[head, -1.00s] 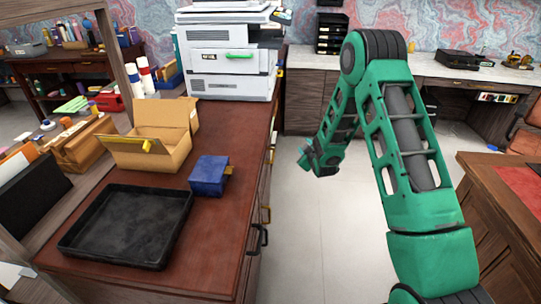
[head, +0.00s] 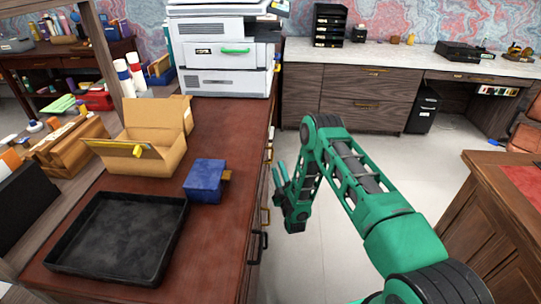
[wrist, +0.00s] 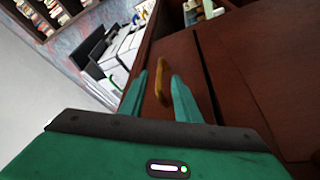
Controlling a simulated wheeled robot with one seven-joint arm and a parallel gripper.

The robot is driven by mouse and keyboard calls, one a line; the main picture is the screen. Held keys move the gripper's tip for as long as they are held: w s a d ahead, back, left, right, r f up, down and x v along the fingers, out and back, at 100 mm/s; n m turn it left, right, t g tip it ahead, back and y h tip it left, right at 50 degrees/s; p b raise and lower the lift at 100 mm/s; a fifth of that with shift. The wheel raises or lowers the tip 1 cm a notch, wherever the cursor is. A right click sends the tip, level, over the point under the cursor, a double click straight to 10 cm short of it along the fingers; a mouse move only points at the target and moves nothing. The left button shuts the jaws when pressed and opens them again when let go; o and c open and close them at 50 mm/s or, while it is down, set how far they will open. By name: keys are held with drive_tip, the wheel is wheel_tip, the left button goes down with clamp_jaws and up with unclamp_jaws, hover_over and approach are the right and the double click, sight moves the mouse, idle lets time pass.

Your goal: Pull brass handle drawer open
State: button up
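The brass handle (head: 265,215) is on the front of the reddish-brown desk (head: 222,240), on the side facing the aisle. In the wrist view the brass handle (wrist: 161,80) stands on a dark brown drawer front (wrist: 180,50), between my two fingers. My gripper (head: 279,172) is beside the desk front in the head view, its fingers pointing toward the desk. In the wrist view my gripper (wrist: 160,77) is open, with a gap on each side of the handle. The drawer front looks closed.
A black handle (head: 258,246) is nearer on the same front, and a pale handle (wrist: 211,8) is farther along. On the desk are a black tray (head: 75,272), a cardboard box (head: 155,160), a blue box (head: 205,180) and a printer (head: 222,60). The aisle floor is clear.

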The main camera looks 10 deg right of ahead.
sight(272, 153)
drive_tip(key=x, duration=1)
drive_tip(key=shift+a, duration=0.3)
clamp_jaws()
